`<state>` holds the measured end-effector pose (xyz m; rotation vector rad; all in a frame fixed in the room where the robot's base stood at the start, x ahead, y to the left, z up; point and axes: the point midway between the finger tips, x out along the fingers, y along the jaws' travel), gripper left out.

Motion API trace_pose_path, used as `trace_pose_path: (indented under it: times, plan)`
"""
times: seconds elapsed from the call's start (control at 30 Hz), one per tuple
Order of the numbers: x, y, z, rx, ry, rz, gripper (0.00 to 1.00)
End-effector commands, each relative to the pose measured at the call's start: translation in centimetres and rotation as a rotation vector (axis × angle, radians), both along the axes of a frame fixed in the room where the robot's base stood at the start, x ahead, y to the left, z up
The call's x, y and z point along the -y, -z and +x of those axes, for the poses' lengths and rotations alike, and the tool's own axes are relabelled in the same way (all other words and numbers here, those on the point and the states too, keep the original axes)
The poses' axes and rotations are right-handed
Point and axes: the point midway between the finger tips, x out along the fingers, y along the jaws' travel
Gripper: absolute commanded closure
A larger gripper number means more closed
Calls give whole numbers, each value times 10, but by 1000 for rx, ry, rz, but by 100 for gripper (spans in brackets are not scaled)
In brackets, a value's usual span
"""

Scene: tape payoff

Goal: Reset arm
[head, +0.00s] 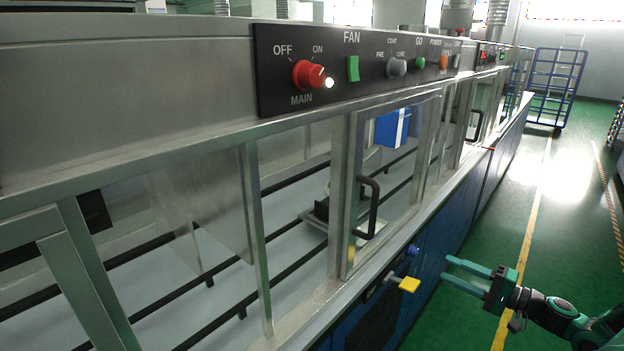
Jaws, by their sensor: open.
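My gripper (449,270) is at the lower right, its two teal fingers spread apart and pointing left. Nothing is between the fingers. It is held over the aisle beside the blue front of the machine, to the right of a yellow handle (409,285) and a small blue knob (413,250), and looks apart from both. The black control panel (375,62) runs along the top of the machine. Its red MAIN knob (308,74) sits by a lit white lamp, and a green FAN switch (353,68) is to its right.
A framed clear door with a black handle (369,208) stands on the machine's front. Inside are dark rails and a blue-and-white box (392,127). The green floor (487,240) to the right is mostly clear. A blue wire cart (556,85) stands at the far end.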

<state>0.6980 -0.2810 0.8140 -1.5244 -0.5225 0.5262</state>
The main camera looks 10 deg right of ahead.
Motion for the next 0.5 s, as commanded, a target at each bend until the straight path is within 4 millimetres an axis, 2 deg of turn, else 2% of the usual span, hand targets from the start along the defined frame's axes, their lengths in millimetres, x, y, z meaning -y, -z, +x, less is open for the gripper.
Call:
trace_pose_path:
  times: [0.23,0.4,0.5]
  plan:
    - [-41,9,-6,-140,-157,-138,58]
    - [-71,17,-24,-294,-301,-292,58]
    - [-83,17,-38,-379,-370,-383,58]
